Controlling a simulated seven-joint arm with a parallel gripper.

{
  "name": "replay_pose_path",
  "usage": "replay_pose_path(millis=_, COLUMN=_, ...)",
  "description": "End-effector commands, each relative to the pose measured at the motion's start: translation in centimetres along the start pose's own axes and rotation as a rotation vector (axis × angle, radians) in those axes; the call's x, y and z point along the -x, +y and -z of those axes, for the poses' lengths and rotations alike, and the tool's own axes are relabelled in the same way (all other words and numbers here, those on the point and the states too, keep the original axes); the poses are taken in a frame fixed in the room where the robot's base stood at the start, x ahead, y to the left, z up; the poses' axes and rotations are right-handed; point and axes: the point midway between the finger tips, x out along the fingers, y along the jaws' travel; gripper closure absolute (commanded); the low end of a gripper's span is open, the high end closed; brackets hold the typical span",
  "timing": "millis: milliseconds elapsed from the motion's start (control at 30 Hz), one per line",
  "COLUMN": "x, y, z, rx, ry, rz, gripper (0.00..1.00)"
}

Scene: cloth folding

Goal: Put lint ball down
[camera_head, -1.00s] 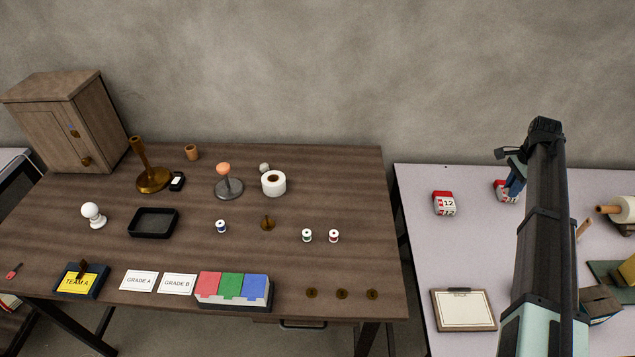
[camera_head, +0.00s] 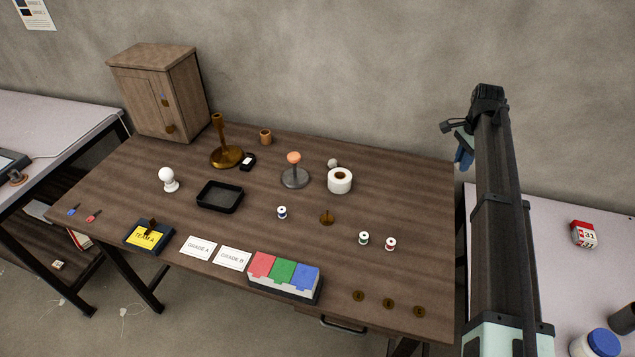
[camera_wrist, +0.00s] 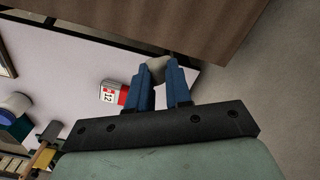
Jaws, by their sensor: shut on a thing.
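My gripper (camera_head: 464,157) shows at the right of the head view, raised in front of the wall near the dark table's right end. In the wrist view its two blue fingers (camera_wrist: 159,82) are shut on a small grey lint ball (camera_wrist: 156,68), partly hidden between the tips. The ball in the grip cannot be made out in the head view. A similar small grey ball (camera_head: 333,163) lies on the dark wooden table (camera_head: 300,230), behind the white tape roll (camera_head: 340,180).
The table also holds a black tray (camera_head: 220,197), an orange-topped stand (camera_head: 294,170), a brass candlestick (camera_head: 226,150), a wooden cabinet (camera_head: 160,95), thread spools (camera_head: 364,238) and a red-green-blue box (camera_head: 284,275). A pale table (camera_head: 540,235) stands at the right. The dark table's right rear is clear.

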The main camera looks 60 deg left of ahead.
Motion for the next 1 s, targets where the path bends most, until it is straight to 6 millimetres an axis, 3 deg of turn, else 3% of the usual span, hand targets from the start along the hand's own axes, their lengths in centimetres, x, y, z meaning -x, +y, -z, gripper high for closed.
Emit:
replay_pose_path(millis=200, x=1.5, y=-3.1, z=-3.9, rx=-0.033, ry=0.001, rz=0.001, gripper=1.0)
replay_pose_path(millis=700, x=1.9, y=-2.8, z=-3.6, rx=-0.431, ry=0.001, rz=0.001, gripper=1.0)
replay_pose_path(millis=1000, x=1.9, y=-2.8, z=-3.6, rx=-0.491, ry=0.001, rz=0.001, gripper=1.0)
